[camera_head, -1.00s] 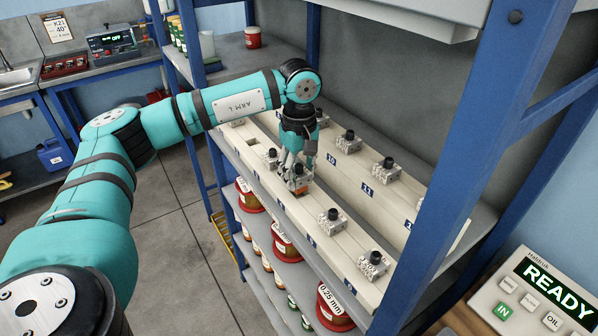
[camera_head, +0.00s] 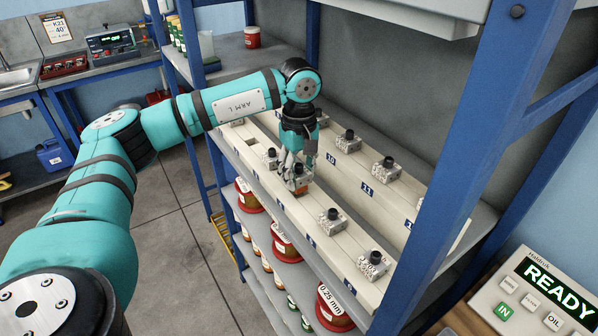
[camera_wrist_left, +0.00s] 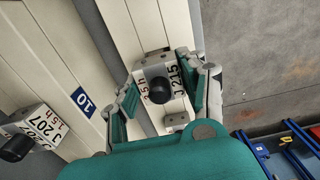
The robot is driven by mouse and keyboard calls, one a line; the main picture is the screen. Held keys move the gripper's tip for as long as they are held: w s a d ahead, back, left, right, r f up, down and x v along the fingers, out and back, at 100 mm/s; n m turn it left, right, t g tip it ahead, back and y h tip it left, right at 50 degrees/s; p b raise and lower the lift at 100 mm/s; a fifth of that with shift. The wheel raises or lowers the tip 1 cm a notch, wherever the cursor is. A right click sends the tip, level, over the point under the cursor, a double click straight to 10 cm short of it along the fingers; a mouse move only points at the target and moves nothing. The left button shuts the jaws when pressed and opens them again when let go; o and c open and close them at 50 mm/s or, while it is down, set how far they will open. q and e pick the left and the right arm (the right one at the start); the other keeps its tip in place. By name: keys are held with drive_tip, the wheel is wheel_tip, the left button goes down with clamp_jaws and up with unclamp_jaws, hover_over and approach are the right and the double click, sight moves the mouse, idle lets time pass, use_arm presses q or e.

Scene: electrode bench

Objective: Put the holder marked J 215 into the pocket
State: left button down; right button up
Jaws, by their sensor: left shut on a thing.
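The holder marked J 215 (camera_wrist_left: 158,90) is a pale block with a black round knob. It sits between the two fingers of my left gripper (camera_wrist_left: 163,92), which is shut on it. In the head view my left gripper (camera_head: 296,169) points down over the front pale rail (camera_head: 318,222), with the holder (camera_head: 298,184) at its tips. An orange part shows just under the holder; I cannot tell how far it is above the rail. A dark square pocket (camera_head: 252,142) shows in the front rail, left of my gripper. My right gripper is not in view.
Other holders stand on the front rail (camera_head: 331,219) and on the rear rail (camera_head: 386,168). A holder marked J 207 (camera_wrist_left: 35,132) is near label 10. A blue shelf post (camera_head: 445,150) rises at the right.

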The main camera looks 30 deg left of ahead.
use_arm(q)
drive_tip(key=shift+f+b, duration=0.7)
drive_tip(key=shift+f, duration=0.15)
drive_tip(key=shift+f+b, duration=0.6)
drive_tip(key=shift+f, duration=0.1)
drive_tip(key=c, duration=0.6)
unclamp_jaws()
drive_tip(key=shift+c, duration=0.2)
wheel_tip(320, 180, up, 12)
drive_tip(key=shift+r, duration=0.1)
